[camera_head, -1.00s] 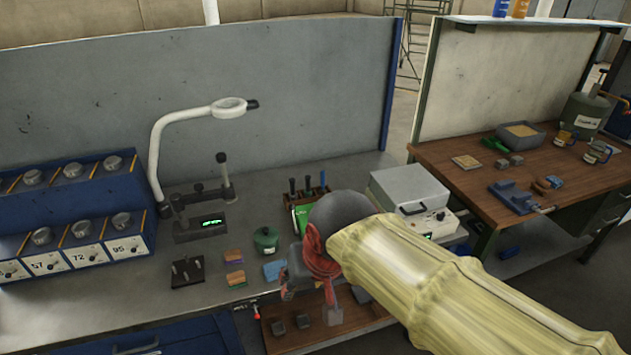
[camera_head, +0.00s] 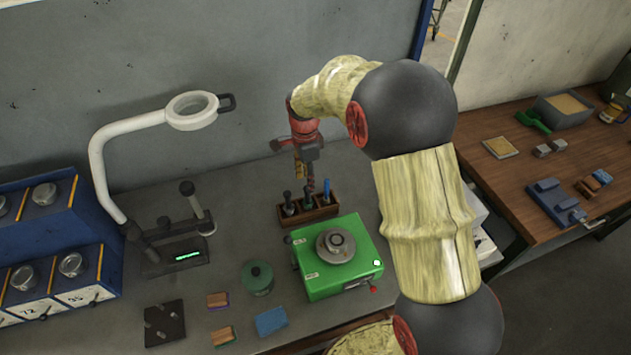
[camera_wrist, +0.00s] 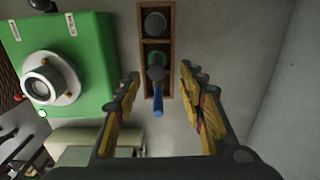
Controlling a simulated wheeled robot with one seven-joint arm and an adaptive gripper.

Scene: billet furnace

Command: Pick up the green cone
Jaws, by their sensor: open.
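A wooden rack (camera_head: 322,213) on the grey bench holds upright tools. In the wrist view, a green piece (camera_wrist: 153,58) shows in the rack (camera_wrist: 143,18), partly covered by a dark round top; it is likely the green cone. A blue-handled tool (camera_wrist: 158,105) stands beside it, also visible in the head view (camera_head: 327,188). My gripper (camera_head: 311,178) hangs above the rack, pointing down. In the wrist view my gripper (camera_wrist: 160,75) is open, its yellow fingers either side of the rack, with nothing held.
A green box with a round metal fitting (camera_head: 340,285) stands close in front of the rack. A magnifier lamp (camera_head: 192,112) arches at the left. A green lidded pot (camera_head: 257,278) and small blocks lie nearby. A grey panel (camera_head: 180,50) rises behind.

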